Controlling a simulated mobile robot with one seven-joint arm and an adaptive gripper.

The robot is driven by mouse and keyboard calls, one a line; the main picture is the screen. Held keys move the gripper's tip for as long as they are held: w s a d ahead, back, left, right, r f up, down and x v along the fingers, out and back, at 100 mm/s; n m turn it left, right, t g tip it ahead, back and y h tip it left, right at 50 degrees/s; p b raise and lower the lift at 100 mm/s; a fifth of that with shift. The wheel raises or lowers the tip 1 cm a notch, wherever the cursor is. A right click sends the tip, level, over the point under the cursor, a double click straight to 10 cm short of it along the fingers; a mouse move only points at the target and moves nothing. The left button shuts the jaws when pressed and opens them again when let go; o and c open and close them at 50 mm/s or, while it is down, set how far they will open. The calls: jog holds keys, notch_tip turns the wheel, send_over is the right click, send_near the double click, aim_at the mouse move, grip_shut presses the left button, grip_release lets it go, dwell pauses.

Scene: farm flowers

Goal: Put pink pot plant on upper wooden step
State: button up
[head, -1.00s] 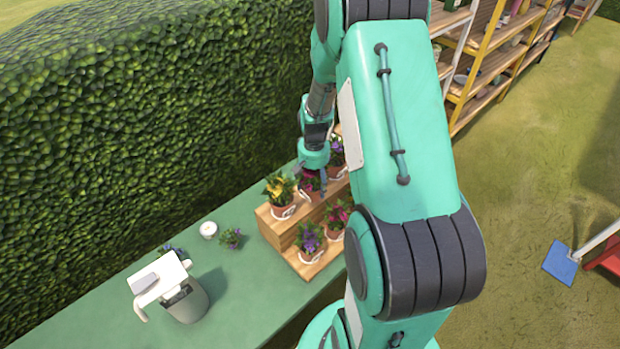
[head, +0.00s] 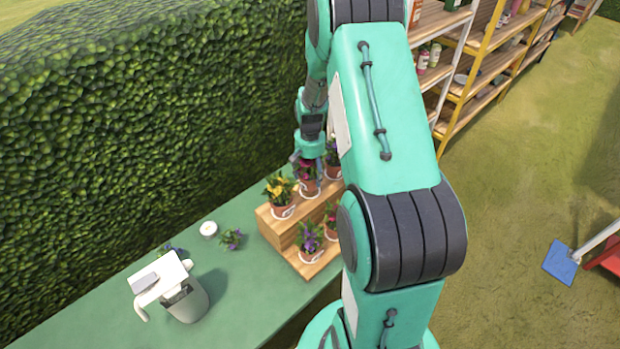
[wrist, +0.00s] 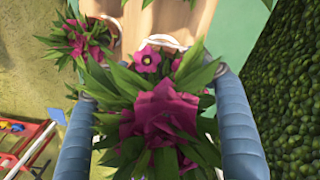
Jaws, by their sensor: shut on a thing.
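My gripper (head: 308,158) is shut on a pink pot plant (head: 306,172). In the wrist view, its magenta flowers (wrist: 163,115) and leaves fill the space between my two blue-grey fingers. Its terracotta pot is at the upper wooden step (head: 264,216), between a yellow-flowered pot plant (head: 281,193) and a purple-flowered one (head: 333,158). I cannot tell whether the pot touches the step or hangs just above it. The foliage hides the finger contact.
On the lower step stand a purple pot plant (head: 309,238) and another pink one (head: 331,218), partly behind my arm. A grey watering can (head: 186,300), a white round item (head: 209,229) and small loose plants (head: 231,239) are on the green table. A hedge (head: 150,130) borders the back.

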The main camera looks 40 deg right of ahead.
aim_at(310, 176)
jog(key=shift+f, duration=1.35)
jog(key=shift+f, duration=0.1)
jog(key=o, duration=1.6)
jog(key=shift+c, duration=0.2)
notch_tip(310, 176, up, 12)
jog(key=shift+r, duration=0.1)
